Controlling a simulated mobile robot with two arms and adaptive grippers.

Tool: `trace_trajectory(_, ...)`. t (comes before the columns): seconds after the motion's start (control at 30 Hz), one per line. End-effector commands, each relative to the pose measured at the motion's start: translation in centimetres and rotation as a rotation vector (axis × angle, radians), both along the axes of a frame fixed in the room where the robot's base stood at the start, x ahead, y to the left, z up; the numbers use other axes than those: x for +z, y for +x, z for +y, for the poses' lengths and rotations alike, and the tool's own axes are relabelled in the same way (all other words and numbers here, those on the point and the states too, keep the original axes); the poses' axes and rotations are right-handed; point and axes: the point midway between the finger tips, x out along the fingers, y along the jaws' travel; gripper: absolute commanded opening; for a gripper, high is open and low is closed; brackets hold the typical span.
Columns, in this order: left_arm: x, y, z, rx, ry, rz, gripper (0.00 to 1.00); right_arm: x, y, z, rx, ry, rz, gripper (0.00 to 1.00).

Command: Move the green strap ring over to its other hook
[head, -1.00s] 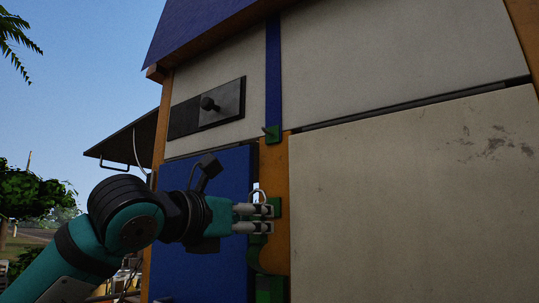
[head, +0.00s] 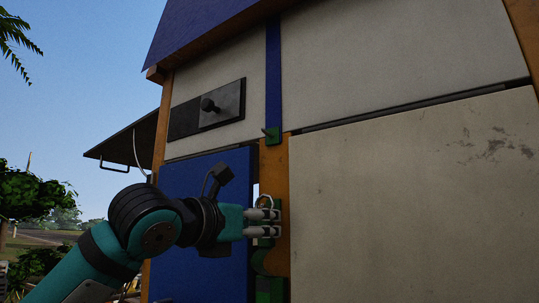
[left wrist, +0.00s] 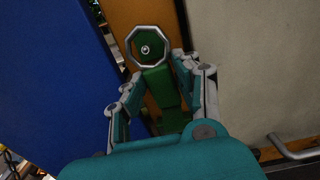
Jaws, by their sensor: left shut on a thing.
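The ring (left wrist: 133,37) of the green strap is a pale metal octagon. In the left wrist view it frames a round hook end (left wrist: 145,49) in front of a green plate; whether it touches the hook I cannot tell. The green strap (left wrist: 160,86) runs down from it between the fingers. My left gripper (head: 264,223) is shut on the strap, just below the ring; it also shows in the left wrist view (left wrist: 155,88). In the head view the fingers partly cover the lower hook's green plate (head: 278,206). The other hook (head: 272,134), on a green plate, is higher up and bare. My right gripper is out of view.
A blue panel (head: 200,260) stands left of the orange post (head: 275,165), and a pale panel (head: 400,200) is on its right. A blue strap (head: 273,70) runs up above the upper hook. A black knob (head: 209,104) sticks out at upper left.

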Motion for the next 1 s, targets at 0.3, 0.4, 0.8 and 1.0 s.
trace_trajectory(0.3,-0.12,0.58,-0.40,0.000,0.001,-0.001,0.03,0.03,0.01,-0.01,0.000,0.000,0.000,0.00)
trace_trajectory(0.4,-0.12,0.57,-0.39,0.001,0.000,-0.001,0.03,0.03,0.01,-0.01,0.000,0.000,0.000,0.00)
trace_trajectory(0.8,-0.35,0.79,-0.58,0.000,0.001,-0.001,0.03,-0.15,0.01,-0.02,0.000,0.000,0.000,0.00)
trace_trajectory(1.0,-0.57,1.04,-0.81,0.000,0.002,-0.001,0.03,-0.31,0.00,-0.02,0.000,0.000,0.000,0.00)
